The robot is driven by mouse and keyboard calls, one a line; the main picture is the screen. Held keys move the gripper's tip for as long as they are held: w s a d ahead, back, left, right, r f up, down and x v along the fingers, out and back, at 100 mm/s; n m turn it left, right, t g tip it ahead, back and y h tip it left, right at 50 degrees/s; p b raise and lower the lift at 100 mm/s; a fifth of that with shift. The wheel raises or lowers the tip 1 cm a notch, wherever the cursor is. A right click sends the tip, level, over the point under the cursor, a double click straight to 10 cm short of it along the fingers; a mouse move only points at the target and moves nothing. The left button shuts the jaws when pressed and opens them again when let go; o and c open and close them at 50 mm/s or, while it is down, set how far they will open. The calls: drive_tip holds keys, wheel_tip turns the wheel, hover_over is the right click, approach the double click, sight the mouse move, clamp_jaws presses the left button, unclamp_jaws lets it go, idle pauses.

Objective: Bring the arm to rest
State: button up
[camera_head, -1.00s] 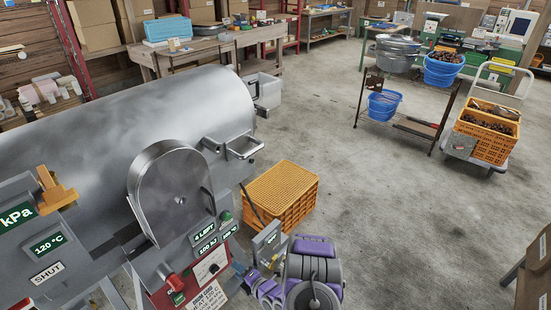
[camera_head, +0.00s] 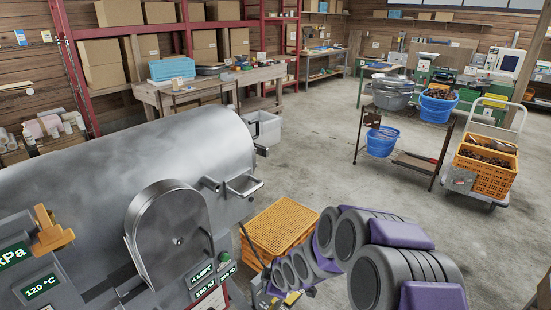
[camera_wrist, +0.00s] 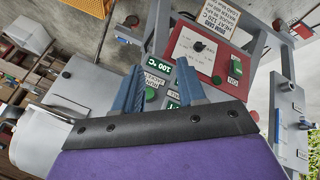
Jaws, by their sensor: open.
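My arm, purple and grey, reaches in from the lower right of the head view, in front of the orange crate and beside the steel drum machine (camera_head: 120,170). In the wrist view my gripper (camera_wrist: 158,78) shows two blue-grey fingers spread apart with nothing between them. Beyond the fingers is the machine's red and grey control panel (camera_wrist: 195,50) with a dial, green buttons and green displays. The wrist picture is tilted. In the head view the fingertips are hidden or too small to make out.
An orange crate (camera_head: 283,222) stands on the floor beside the machine. A trolley holds an orange crate of chestnuts (camera_head: 488,176). A rack (camera_head: 408,155) carries blue baskets. A wooden workbench (camera_head: 210,85) stands at the back. The middle floor is open.

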drive_tip(key=s+d+r+m+g+h, duration=0.2)
drive_tip(key=s+d+r+m, duration=0.3)
drive_tip(key=s+d+r, duration=0.35)
drive_tip(key=s+d+r+m+g, duration=0.1)
drive_tip(key=s+d+r+m, duration=0.1)
drive_tip(key=s, duration=0.8)
drive_tip(key=s+d+r+m+g+h, duration=0.1)
drive_tip(key=s+r+m, duration=0.3)
drive_tip(key=s, duration=0.6)
drive_tip(key=s+d+r+m+g, duration=0.3)
drive_tip(key=s+d+m, duration=0.1)
drive_tip(key=s, duration=0.6)
drive_tip(key=shift+r+m+h, duration=0.3)
drive_tip(key=shift+m+h, duration=0.1)
drive_tip(key=shift+m, duration=0.2)
drive_tip(key=shift+a, duration=0.1)
